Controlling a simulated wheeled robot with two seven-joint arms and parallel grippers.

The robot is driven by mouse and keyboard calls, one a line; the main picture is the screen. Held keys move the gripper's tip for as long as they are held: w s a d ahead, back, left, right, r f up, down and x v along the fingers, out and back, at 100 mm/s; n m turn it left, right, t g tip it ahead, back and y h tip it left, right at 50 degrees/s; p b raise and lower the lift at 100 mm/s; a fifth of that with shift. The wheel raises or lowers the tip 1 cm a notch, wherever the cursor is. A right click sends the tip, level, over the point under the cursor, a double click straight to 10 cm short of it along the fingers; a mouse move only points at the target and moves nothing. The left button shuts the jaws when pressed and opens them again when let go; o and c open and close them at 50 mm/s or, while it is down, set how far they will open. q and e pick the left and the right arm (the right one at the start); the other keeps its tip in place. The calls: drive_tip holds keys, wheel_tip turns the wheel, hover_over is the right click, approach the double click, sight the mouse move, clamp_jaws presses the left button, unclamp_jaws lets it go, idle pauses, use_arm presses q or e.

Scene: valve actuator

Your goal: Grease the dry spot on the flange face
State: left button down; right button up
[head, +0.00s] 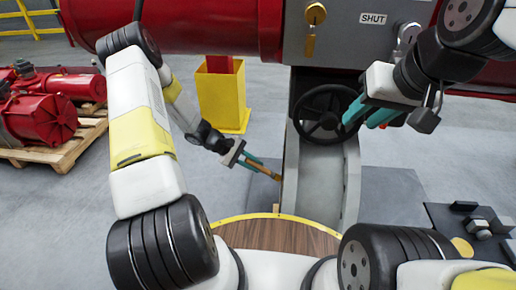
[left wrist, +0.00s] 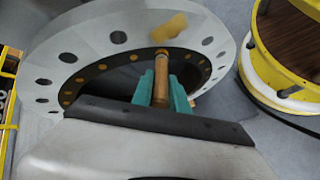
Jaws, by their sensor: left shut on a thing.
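My left gripper (head: 250,160) has teal fingers shut on a thin brown stick-like tool (head: 264,169); the same tool shows in the left wrist view (left wrist: 160,80). The tool points toward the grey flange (left wrist: 226,60), a wide ring with bolt holes and a dark inner ring. A yellow-tan patch (left wrist: 163,26) shows just beyond the tool's end; I cannot tell whether it is the tool's head or on the face. Contact with the face is unclear. In the head view the flange (head: 291,180) is nearly edge-on. My right gripper (head: 367,115) appears open and empty in front of the black handwheel (head: 325,112).
A grey panel (head: 345,35) with a SHUT label and brass key sits above. A yellow post base (head: 222,95) stands behind the left arm. Red actuators (head: 40,120) lie on a pallet at left. A round wooden top (head: 270,236) and a dark mat (head: 450,222) with small parts are in front.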

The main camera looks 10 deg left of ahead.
use_arm(q)
drive_tip(key=shift+d, duration=0.4)
drive_tip(key=shift+s, duration=0.1)
drive_tip(key=shift+s, duration=3.7)
drive_tip(key=shift+w, duration=3.8)
